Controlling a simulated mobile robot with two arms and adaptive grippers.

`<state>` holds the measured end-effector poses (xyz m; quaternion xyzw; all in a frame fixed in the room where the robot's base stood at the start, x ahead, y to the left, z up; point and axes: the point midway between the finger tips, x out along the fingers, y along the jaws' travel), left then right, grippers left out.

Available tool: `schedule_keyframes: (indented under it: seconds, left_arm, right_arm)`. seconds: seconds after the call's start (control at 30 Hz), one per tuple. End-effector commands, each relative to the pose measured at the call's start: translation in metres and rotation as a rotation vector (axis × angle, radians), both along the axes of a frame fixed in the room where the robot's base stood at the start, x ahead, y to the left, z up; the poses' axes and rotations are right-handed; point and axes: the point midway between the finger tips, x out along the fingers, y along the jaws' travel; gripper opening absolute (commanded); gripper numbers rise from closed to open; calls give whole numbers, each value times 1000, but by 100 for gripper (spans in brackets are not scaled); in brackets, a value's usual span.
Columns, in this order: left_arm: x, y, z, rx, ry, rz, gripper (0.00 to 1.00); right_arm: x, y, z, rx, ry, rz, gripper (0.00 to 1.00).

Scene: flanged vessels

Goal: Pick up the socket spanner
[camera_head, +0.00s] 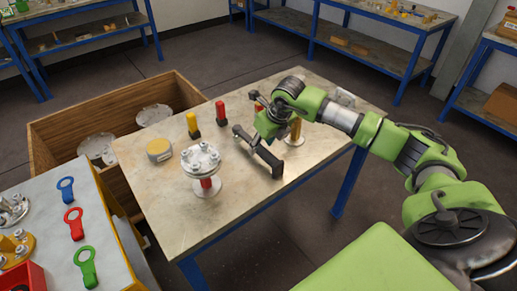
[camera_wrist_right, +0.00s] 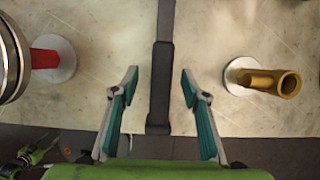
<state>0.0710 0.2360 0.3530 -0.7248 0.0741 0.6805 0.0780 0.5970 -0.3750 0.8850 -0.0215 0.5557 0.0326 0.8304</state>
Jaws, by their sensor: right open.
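The socket spanner is a long dark tool (camera_head: 268,158) lying on the light worktable, with its handle toward the near edge. In the right wrist view its dark shaft and handle (camera_wrist_right: 162,82) run from the top edge down between my fingers. My right gripper (camera_wrist_right: 159,74) is open, with one teal-padded finger on each side of the handle and a gap on both sides. In the head view my right gripper (camera_head: 264,124) is over the table beside the spanner, its fingers mostly hidden by the wrist. My left gripper is not in view.
A flanged vessel with a red column (camera_head: 205,184) stands left of the spanner; a brass pipe piece (camera_wrist_right: 285,82) stands right of it. Yellow (camera_head: 193,125) and red (camera_head: 221,113) tools stand farther back. A wooden crate (camera_head: 50,150) and a bench with coloured spanners are at left.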

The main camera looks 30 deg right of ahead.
Motion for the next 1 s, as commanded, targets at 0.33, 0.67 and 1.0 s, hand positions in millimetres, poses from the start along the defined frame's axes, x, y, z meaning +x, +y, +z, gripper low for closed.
schedule_keyframes:
  seconds: [0.33, 0.67, 1.0]
  left_arm:
    - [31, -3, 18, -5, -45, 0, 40]
    - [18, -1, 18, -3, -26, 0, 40]
    - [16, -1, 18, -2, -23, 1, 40]
  right_arm:
    - [17, -1, -38, 1, 3, -1, 42]
    - [21, -2, -49, 0, 1, 1, 42]
    - [22, -1, -47, 0, -4, 0, 0]
